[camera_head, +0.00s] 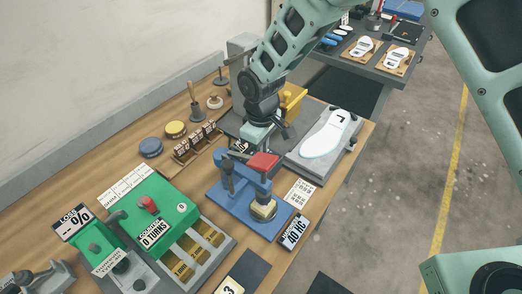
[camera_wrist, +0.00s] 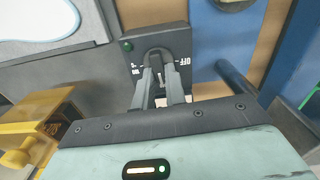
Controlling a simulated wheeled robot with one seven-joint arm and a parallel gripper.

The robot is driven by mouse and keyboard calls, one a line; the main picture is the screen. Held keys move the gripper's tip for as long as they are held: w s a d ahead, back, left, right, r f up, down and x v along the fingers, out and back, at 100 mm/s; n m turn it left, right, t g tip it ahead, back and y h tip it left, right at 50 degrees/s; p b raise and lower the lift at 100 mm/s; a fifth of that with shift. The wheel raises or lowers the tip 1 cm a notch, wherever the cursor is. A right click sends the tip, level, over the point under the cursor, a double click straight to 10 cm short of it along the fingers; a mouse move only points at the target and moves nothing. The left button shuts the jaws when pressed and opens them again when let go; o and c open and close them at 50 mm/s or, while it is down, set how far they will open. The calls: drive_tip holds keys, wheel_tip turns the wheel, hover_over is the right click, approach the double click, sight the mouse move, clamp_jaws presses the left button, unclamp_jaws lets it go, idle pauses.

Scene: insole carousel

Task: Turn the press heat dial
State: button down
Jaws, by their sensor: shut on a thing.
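My gripper (camera_wrist: 160,88) is shut on the heat dial (camera_wrist: 157,54), a dark rounded knob on a small black panel (camera_wrist: 177,40). The dial's pointer is hard to make out between the fingers. In the head view my gripper (camera_head: 247,143) reaches down behind the blue stand, at the front of the grey press (camera_head: 304,166). The dial itself is hidden there.
A blue stand (camera_head: 226,201) with a red lever (camera_head: 263,162) stands close in front of my gripper. A yellow part (camera_head: 292,98) is behind it. A green counter box (camera_head: 155,215) stands at left.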

drive_tip(key=shift+r+m, duration=0.1)
drive_tip(key=shift+m, duration=0.3)
drive_tip(key=c, duration=1.4)
unclamp_jaws()
drive_tip(key=shift+c, duration=0.2)
wheel_tip(320, 180, up, 17)
drive_tip(key=b, duration=0.3)
drive_tip(key=shift+r, duration=0.2)
